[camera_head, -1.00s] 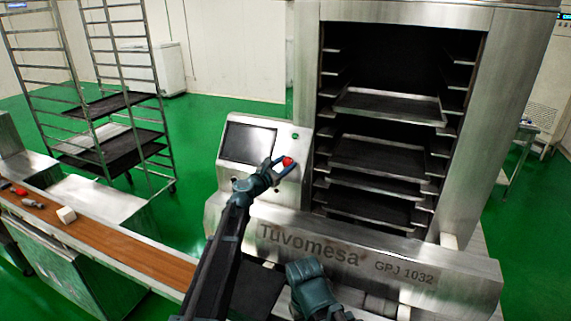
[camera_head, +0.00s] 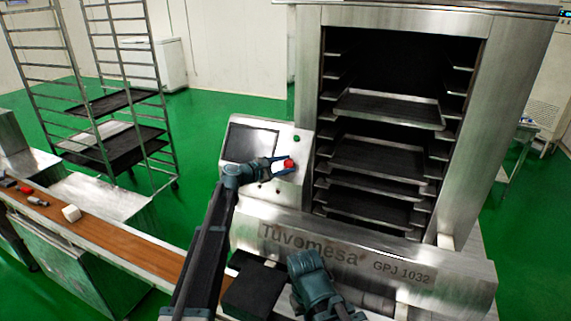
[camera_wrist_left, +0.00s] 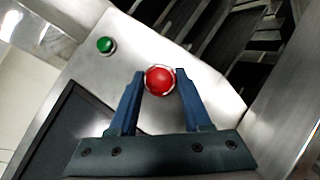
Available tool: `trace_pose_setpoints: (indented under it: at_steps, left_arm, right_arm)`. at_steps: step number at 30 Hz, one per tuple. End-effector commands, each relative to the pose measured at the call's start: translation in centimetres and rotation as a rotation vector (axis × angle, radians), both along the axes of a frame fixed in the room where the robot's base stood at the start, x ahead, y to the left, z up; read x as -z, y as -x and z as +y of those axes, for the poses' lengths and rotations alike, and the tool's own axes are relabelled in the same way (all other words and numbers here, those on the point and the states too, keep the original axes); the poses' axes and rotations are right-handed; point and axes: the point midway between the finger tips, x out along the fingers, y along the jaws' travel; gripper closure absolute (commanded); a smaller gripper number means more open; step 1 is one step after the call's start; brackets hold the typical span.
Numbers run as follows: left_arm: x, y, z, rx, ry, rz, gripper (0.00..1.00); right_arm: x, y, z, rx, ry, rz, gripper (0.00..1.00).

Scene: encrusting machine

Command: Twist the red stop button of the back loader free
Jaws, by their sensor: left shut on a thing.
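The red stop button (camera_head: 289,164) sits on the sloped metal control panel (camera_head: 292,147) of the loader. It also shows in the left wrist view (camera_wrist_left: 160,79), between the two blue fingertips. My left gripper (camera_head: 286,166) is shut on the red button, with one finger on each side of it. In the left wrist view my left gripper (camera_wrist_left: 160,82) has its fingertips at the button's pale rim. My right gripper (camera_head: 340,312) is low in the head view, in front of the loader and away from the button; its fingers are not clear.
A green button (camera_wrist_left: 106,45) and a dark screen (camera_head: 249,143) are on the same panel. The loader's rack of trays (camera_head: 388,108) stands to the right. A brown conveyor (camera_head: 110,245) runs at the left, and a wheeled rack (camera_head: 100,110) stands behind it.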

Motion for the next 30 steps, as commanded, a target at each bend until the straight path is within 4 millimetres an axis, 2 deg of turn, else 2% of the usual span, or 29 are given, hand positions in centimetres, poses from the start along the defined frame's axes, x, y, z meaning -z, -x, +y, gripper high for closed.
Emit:
trace_pose_setpoints:
  at_steps: [13,14,18,30]
  left_arm:
    - [0.13,-0.24,-0.11,0.005,-0.012,-0.004,1.00]
    - [0.13,-0.24,-0.11,0.005,-0.012,-0.005,0.48]
    - [0.11,-0.19,-0.09,0.005,-0.010,-0.004,0.23]
    - [-0.15,0.47,0.55,0.004,-0.008,-0.003,0.21]
  right_arm:
    - [-0.01,0.00,0.00,0.000,0.000,0.000,1.00]
    - [-0.01,0.00,0.00,0.000,0.000,0.000,1.00]
    - [-0.02,0.00,0.00,0.000,0.000,0.000,1.00]
    - [-0.24,0.00,0.00,0.000,0.000,0.000,1.00]
